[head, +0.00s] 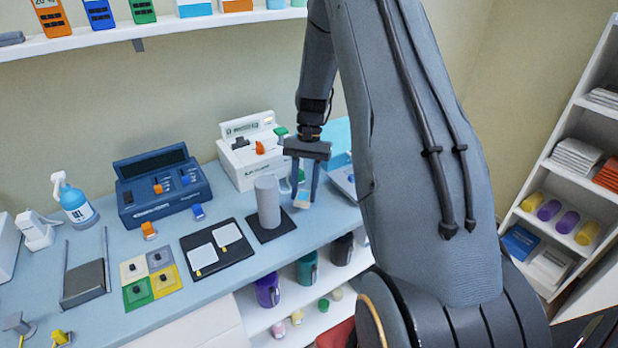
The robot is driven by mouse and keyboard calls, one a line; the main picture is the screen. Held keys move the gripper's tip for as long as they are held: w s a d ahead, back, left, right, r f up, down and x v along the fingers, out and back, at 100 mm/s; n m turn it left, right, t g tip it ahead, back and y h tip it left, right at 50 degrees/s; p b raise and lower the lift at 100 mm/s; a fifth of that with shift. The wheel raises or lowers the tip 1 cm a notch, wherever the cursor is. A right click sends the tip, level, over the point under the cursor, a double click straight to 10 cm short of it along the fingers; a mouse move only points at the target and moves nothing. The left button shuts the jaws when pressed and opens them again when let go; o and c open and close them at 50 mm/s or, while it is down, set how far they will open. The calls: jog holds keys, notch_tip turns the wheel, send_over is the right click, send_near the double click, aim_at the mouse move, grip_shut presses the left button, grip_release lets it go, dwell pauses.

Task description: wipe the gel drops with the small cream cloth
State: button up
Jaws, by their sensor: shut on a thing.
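My gripper (304,196) points down over the right part of the blue-grey counter, just right of the grey cylinder. Its two blue fingers are shut on a small pale piece, which looks like the cream cloth (302,202). The cloth is partly hidden by the fingers. I cannot tell whether it touches the counter (215,212) or hangs a little above it. I cannot make out any gel drops; my arm hides part of the counter's right end.
A grey cylinder (268,198) on a dark base stands close left of my gripper. A white machine (249,150) and a blue unit (163,186) stand behind. A black tray (217,259) with white pads and coloured squares (137,293) lie left. A spray bottle (72,203) stands far left.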

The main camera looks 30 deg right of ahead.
jog(key=shift+r+p, duration=1.25)
jog(key=shift+r, duration=1.2)
